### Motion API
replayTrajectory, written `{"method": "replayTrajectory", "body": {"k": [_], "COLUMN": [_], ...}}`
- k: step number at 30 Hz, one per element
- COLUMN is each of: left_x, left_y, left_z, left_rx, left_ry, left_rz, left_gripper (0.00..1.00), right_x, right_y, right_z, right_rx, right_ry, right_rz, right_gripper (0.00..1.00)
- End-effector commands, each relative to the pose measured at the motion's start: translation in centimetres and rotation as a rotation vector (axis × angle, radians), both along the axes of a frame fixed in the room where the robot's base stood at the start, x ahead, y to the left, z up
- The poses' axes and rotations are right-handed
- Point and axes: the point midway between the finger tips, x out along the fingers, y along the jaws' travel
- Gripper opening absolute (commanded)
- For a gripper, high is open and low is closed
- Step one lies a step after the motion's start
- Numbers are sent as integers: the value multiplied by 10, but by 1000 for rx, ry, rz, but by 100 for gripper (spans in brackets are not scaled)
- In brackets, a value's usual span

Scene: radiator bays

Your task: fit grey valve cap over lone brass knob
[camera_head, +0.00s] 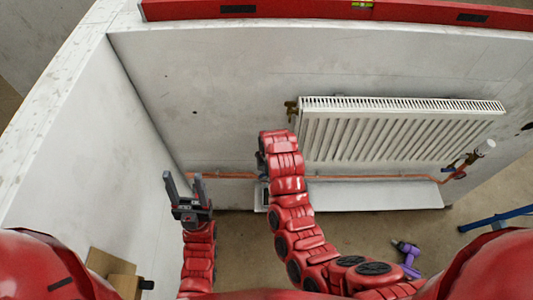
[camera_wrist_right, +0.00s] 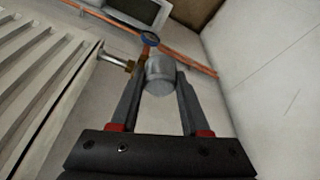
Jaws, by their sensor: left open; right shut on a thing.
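The grey valve cap (camera_wrist_right: 160,80) is a short, smooth cylinder between the fingertips of my right gripper (camera_wrist_right: 160,71), which is shut on it. A brass fitting (camera_wrist_right: 130,66) on a bright stub from the radiator is just left of the cap in the right wrist view. I cannot tell whether they touch; part of the fitting may be hidden behind the cap. In the head view my right arm hides the cap and gripper. A brass piece (camera_head: 291,106) shows there at the radiator's upper left corner. My left gripper (camera_head: 184,183) is open and empty near the left wall.
The white radiator (camera_head: 390,130) hangs on the back wall, with a copper pipe (camera_head: 350,178) below it. A white-topped valve (camera_head: 486,147) stands at its right end. A blue round handle (camera_wrist_right: 150,39) is beyond the cap. A purple tool (camera_head: 409,258) lies on the floor.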

Motion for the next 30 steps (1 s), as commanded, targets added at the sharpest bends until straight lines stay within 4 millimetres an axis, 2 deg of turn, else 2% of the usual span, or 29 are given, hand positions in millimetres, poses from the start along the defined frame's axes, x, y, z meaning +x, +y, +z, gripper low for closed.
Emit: {"method": "replayTrajectory", "body": {"k": [10, 30], "left_x": [0, 0], "left_y": [0, 0], "left_z": [-9, -54], "left_rx": [0, 0], "left_ry": [0, 0], "left_rz": [0, 0], "left_gripper": [58, 58], "right_x": [22, 88], "right_y": [1, 0], "right_z": [-7, -20], "right_rx": [-1, -4], "right_ry": [0, 1], "right_rz": [0, 1], "right_gripper": [0, 0]}}
